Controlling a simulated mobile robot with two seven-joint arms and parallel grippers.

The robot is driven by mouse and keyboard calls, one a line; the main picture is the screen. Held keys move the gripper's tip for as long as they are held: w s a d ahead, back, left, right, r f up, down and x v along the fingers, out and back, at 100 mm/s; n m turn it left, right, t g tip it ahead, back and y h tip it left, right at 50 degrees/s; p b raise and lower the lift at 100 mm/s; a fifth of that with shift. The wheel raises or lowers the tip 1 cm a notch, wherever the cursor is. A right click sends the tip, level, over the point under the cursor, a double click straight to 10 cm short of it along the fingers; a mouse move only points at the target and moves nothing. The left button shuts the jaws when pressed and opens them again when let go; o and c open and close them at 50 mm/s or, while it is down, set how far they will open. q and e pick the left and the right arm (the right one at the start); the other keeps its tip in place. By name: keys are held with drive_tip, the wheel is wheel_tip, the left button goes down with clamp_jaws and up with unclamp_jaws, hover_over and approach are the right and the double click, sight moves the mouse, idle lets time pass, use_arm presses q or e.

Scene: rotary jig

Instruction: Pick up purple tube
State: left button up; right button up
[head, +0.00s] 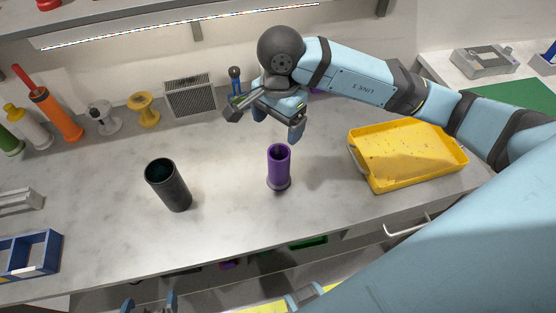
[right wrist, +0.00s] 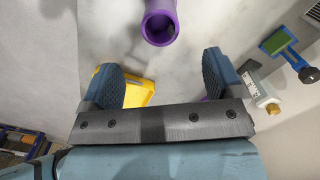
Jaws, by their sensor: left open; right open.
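The purple tube (head: 279,168) stands upright on the grey worktop, its open top facing up. My right gripper (head: 276,126) is open and empty, above and behind the tube in the head view, apart from it. In the right wrist view the tube (right wrist: 160,22) shows at the top edge, cut off by the frame, beyond the open fingers (right wrist: 163,80). My left gripper (head: 150,304) is open at the bottom edge of the head view, in front of the worktop and mostly out of frame.
A dark cylinder (head: 168,185) stands left of the tube. A yellow tray (head: 408,158) lies to the right. The worktop around the tube is clear.

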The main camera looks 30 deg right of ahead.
sight(280, 144)
drive_tip(key=shift+h, duration=0.3)
drive_tip(key=f, duration=0.5)
drive_tip(key=f+p, duration=0.1)
drive_tip(key=f, duration=0.2)
drive_tip(key=shift+w+d, duration=0.2)
drive_tip(key=shift+d, duration=0.2)
drive_tip(key=f, duration=0.2)
drive_tip(key=f+p, duration=0.1)
drive_tip(key=f, duration=0.1)
drive_tip(key=shift+s+a+f, duration=0.1)
drive_tip(key=shift+s+f, duration=0.1)
drive_tip(key=shift+f, duration=0.45)
drive_tip(key=c, duration=1.1)
drive_tip(key=shift+r, duration=0.1)
